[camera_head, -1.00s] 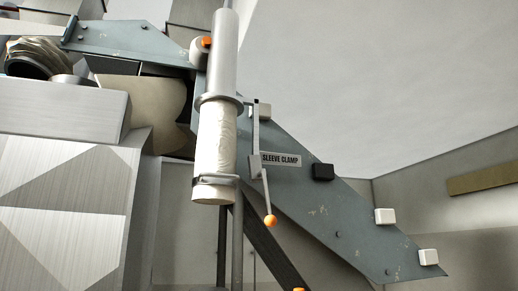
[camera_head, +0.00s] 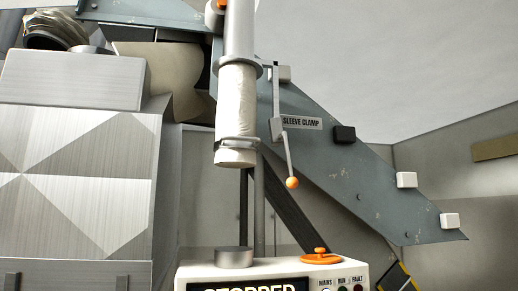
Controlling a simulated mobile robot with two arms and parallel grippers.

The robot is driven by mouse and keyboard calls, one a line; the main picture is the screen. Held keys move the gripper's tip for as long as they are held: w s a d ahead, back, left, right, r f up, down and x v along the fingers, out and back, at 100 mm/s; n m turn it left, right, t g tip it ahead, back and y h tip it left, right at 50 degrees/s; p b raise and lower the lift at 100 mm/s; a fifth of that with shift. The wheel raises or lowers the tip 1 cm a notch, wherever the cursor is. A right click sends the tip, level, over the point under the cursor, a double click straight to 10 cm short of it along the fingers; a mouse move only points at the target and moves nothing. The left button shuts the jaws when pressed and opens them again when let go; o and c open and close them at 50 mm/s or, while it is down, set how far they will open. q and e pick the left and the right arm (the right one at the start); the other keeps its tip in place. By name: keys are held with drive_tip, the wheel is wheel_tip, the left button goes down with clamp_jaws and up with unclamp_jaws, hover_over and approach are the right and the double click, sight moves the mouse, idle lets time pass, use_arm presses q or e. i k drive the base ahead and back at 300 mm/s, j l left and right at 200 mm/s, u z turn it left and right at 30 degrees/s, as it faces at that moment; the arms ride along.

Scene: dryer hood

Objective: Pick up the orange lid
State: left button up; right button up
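The orange lid (camera_head: 320,257) is a flat round disc with a small knob on top. It lies on the right part of the top of a white control box (camera_head: 290,268) at the bottom of the head view. Neither of my grippers shows in this view, so nothing of mine touches the lid.
A grey metal cylinder (camera_head: 233,257) stands on the same box, left of the lid. Above hangs a white sleeve (camera_head: 236,105) with a clamp lever ending in an orange ball (camera_head: 292,183). A large brushed-metal housing (camera_head: 80,180) fills the left side. The box display reads STOPPED.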

sight(319, 258)
drive_tip(key=i+l+z, duration=0.1)
drive_tip(key=l, duration=0.25)
drive_tip(key=i+l+z, duration=0.1)
drive_tip(key=l, duration=0.25)
drive_tip(key=u, duration=0.2)
drive_tip(key=i+l+u, duration=0.1)
drive_tip(key=l+u, duration=0.15)
drive_tip(key=i+l+u, duration=0.1)
drive_tip(key=l+u, duration=0.45)
drive_tip(key=l, duration=0.2)
